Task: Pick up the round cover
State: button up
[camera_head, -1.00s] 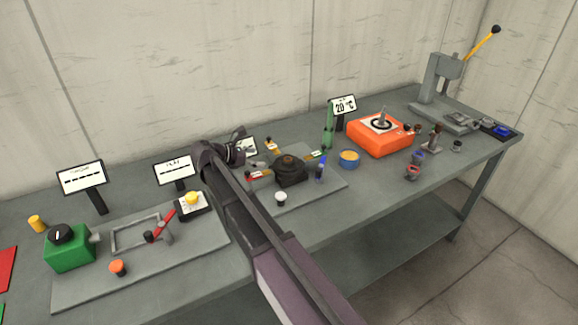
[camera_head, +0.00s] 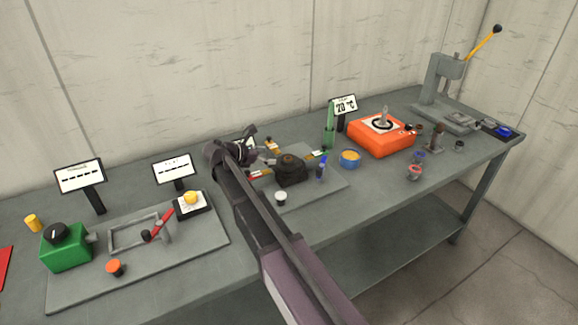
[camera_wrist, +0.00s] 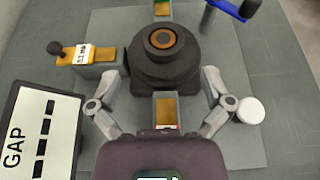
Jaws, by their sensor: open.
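A dark stepped round piece with an orange-brown ring on top (camera_head: 290,166) stands on a grey plate in the middle of the bench. It looks like the round cover, but I cannot tell where a cover parts from its base. In the wrist view the round piece (camera_wrist: 163,45) is at the upper middle. My gripper (camera_wrist: 161,78) is open and empty, its fingers spread to the left and right of the near side of the piece. In the head view my gripper (camera_head: 265,155) is just left of the piece, partly hidden by my arm.
A white round knob (camera_wrist: 250,110) is by the right finger, and a GAP display (camera_wrist: 35,130) is at left.

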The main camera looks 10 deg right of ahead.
aim_at(288, 158)
jog(key=shift+b+x, duration=0.45)
jog(key=shift+x, duration=1.3)
jog(key=shift+d+f, duration=0.1)
jog(key=shift+f+b+x, duration=0.15)
jog(key=shift+b+x, duration=0.4)
jog(key=shift+x, duration=0.4)
jog(key=shift+f+b+x, duration=0.15)
jog(key=shift+b+x, duration=0.4)
jog(key=shift+x, duration=0.45)
jog(key=shift+d+f, duration=0.15)
jog(key=shift+d, duration=0.3)
jog(key=c, duration=1.3)
